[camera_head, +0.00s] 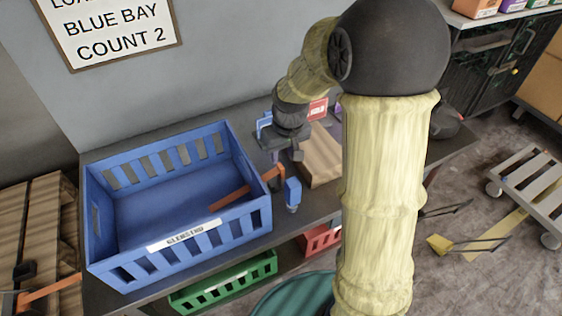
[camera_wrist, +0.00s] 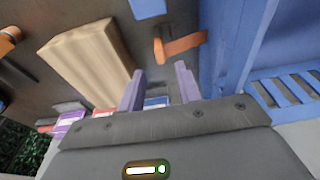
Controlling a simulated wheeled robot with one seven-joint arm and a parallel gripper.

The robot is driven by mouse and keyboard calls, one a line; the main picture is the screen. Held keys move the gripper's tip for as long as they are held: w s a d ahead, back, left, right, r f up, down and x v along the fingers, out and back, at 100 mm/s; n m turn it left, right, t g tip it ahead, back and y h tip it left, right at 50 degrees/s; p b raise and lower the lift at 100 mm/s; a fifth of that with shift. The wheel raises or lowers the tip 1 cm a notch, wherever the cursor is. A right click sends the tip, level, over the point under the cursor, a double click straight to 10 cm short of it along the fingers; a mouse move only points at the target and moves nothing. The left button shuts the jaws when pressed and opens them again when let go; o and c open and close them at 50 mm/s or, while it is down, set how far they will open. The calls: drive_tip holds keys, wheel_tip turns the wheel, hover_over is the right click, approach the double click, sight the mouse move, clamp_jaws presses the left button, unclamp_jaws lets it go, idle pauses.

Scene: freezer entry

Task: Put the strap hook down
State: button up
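The orange strap hook (camera_head: 232,197) hangs over the right wall of the blue crate (camera_head: 256,212), one end inside and the other outside above the table. In the wrist view, its orange end (camera_wrist: 182,46) shows beyond my fingertips, beside the crate wall (camera_wrist: 222,50). My gripper (camera_head: 283,153) is over the table just right of the crate, behind the strap. In the wrist view, my gripper's two purple fingers (camera_wrist: 160,72) stand apart with nothing between them. Whether the strap touches the table cannot be told.
A wooden block (camera_head: 319,157) lies right of my gripper, with a red box (camera_head: 318,109) behind it. A small blue object (camera_head: 292,192) stands in front. Green (camera_head: 222,283) and red crates (camera_head: 318,240) sit below the table. Another orange strap (camera_head: 50,288) lies at far left.

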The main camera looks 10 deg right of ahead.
drive_tip(key=r, duration=0.3)
drive_tip(key=shift+s, duration=0.3)
drive_tip(key=s+d+f+m, duration=0.1)
drive_tip(key=s+f+m, duration=0.1)
drive_tip(key=s, duration=1.1)
drive_tip(key=shift+s+d+f+m, duration=0.2)
drive_tip(key=shift+d+f+m, duration=0.15)
drive_tip(key=shift+f, duration=0.3)
drive_tip(key=shift+o, duration=0.5)
drive_tip(key=shift+s+d, duration=0.1)
